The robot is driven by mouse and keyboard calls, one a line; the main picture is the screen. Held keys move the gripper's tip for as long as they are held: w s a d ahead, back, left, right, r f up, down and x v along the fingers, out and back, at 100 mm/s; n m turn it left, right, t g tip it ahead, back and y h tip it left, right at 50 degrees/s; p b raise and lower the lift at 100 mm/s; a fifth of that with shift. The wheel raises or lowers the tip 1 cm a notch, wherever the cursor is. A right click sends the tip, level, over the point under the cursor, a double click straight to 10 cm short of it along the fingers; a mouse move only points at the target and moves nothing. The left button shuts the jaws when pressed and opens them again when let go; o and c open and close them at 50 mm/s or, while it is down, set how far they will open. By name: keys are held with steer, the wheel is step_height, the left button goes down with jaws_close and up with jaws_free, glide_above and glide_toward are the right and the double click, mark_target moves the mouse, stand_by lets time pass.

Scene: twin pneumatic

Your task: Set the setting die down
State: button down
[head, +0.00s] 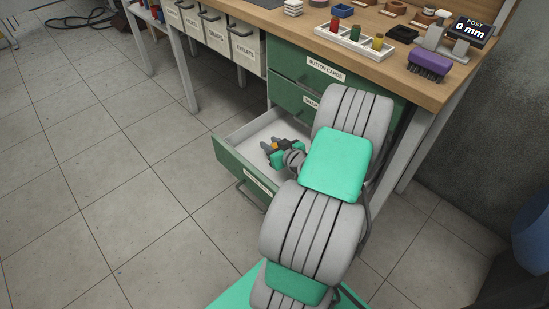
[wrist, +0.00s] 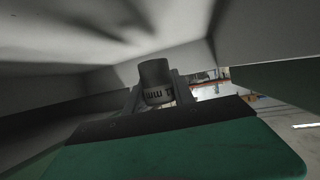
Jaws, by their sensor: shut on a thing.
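The setting die (wrist: 154,72) is a small dark grey cylinder with partly readable "mm" lettering, seen in the wrist view. My gripper (wrist: 158,92) is shut on it, with a finger on each side. In the head view my gripper (head: 268,149) is inside the open lower drawer (head: 233,165), near its left part. I cannot make out the die in the head view. Whether the die touches the drawer floor cannot be told. The drawer's pale inner surfaces surround the die in the wrist view.
The drawer sticks out from the green cabinet (head: 287,62) under the wooden workbench (head: 280,20). Labelled bins (head: 245,50) hang left.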

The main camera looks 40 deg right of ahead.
steer(key=shift+s+d+f, duration=0.2)
steer(key=shift+f, duration=0.25)
steer(key=shift+s+d+f+b, duration=0.15)
steer(key=shift+f+b, duration=0.45)
steer(key=shift+f, duration=0.4)
steer(key=shift+s+f+b, duration=0.1)
steer(key=shift+f+b, duration=0.5)
steer(key=shift+f, duration=0.35)
steer(key=c, duration=1.1)
jaws_free()
steer(key=shift+o, duration=0.2)
steer(key=shift+r+p, duration=0.3)
steer(key=shift+p, duration=0.05)
steer(key=p+v, duration=0.2)
steer(key=v, duration=0.9)
steer(key=shift+d+p, duration=0.2)
steer(key=shift+p, duration=0.1)
steer(key=shift+s+a, duration=0.2)
steer(key=shift+s, duration=0.25)
